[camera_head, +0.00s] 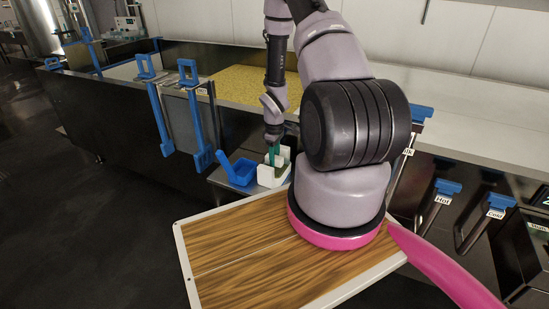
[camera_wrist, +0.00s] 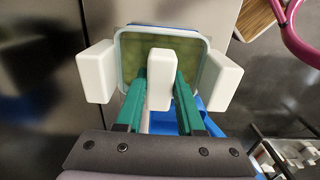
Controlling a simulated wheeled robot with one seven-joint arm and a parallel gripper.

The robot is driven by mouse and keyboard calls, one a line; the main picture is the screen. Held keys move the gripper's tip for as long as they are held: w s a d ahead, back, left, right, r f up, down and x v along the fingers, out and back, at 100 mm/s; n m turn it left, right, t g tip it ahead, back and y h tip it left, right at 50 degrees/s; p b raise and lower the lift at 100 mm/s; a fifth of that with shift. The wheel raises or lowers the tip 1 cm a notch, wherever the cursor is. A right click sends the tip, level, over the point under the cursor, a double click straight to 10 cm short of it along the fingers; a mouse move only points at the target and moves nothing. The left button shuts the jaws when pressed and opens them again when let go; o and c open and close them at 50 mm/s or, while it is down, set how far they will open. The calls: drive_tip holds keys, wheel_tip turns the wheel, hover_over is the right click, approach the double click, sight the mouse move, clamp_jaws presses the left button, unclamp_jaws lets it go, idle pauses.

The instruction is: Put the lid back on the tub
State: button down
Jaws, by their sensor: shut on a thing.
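My gripper (camera_head: 271,152) points down at the white tub (camera_head: 268,177) on the ledge by the vat. In the wrist view, its green fingers (camera_wrist: 161,95) are shut on an upright white block (camera_wrist: 160,70), which looks like the lid's handle. Beyond it is a pale green rectangular panel with a light rim (camera_wrist: 132,45), apparently the lid over or on the tub. White blocks stand at its left (camera_wrist: 96,72) and right (camera_wrist: 223,80). The fingers and handle hide its near part. I cannot tell whether the lid touches the tub.
A blue open container (camera_head: 237,171) stands just left of the tub. Upright blue-handled tools (camera_head: 199,120) lean on the vat wall to the left. A wood-topped board with a pale rim (camera_head: 187,268) lies in front. Blue-handled labelled items (camera_head: 447,187) stand at right.

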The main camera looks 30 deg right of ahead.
drive_tip(key=shift+f, duration=0.4)
idle(0.5)
drive_tip(key=shift+c, duration=2.2)
unclamp_jaws()
drive_tip(key=shift+r, duration=5.45)
